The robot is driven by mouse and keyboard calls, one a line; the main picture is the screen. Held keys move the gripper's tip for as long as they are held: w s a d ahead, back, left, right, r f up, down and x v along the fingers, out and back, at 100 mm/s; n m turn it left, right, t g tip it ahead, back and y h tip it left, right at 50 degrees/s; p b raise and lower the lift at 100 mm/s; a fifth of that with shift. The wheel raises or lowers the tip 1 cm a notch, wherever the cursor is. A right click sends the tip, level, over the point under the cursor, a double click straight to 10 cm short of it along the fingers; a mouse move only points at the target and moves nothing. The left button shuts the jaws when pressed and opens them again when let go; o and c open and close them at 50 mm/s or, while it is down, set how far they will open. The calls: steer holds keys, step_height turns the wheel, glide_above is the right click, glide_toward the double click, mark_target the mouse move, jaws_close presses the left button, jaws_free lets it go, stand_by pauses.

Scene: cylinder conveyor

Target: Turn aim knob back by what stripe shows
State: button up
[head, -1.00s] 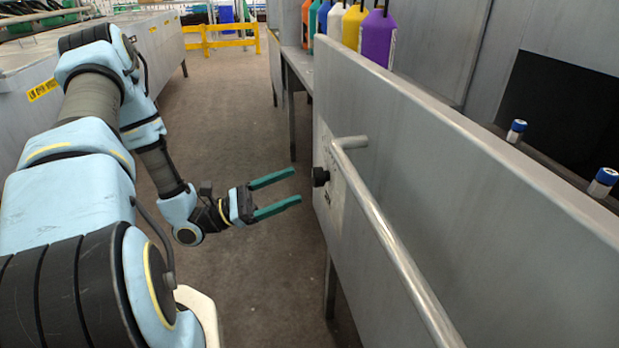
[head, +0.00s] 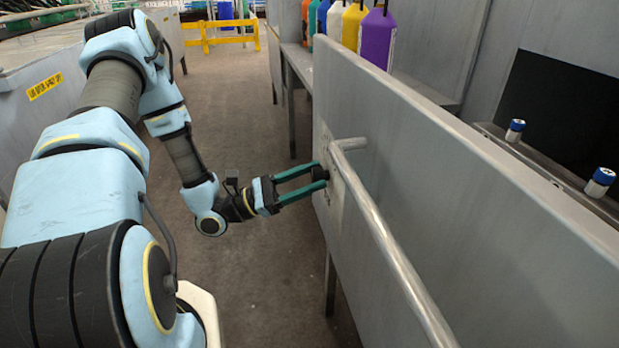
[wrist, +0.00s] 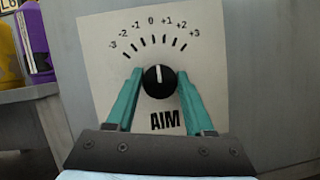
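The aim knob (wrist: 159,79) is black and round, with a white pointer line standing nearly straight up at the 0 mark. Its white dial plate (wrist: 105,40) reads -3 to +3 with AIM below. My gripper (wrist: 159,76) has one green finger on each side of the knob, and both tips appear to press on its sides. In the head view my gripper (head: 320,175) reaches the panel's left end, and its fingers hide most of the knob. No stripe is readable.
A metal rail (head: 395,245) runs along the front of the grey panel (head: 450,170), just right of my gripper. Coloured bottles (head: 378,38) stand behind the panel. The floor (head: 250,130) to the left is open.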

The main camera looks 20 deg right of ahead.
jaws_close()
steer(key=n+p, duration=0.1)
steer(key=n+t+p, duration=0.1)
steer(key=shift+a+r+n, duration=0.1)
steer(key=shift+r+n, duration=0.1)
steer(key=shift+n, duration=0.1)
steer(key=shift+f+n+t+p, duration=0.2)
steer(key=shift+n+t+p, duration=0.3)
steer(key=shift+n, duration=0.5)
steer(key=o, duration=0.5)
jaws_free()
steer(key=b+v, duration=0.2)
steer(key=v, duration=0.8)
steer(key=shift+a+f, duration=0.25)
steer(key=shift+f, duration=0.1)
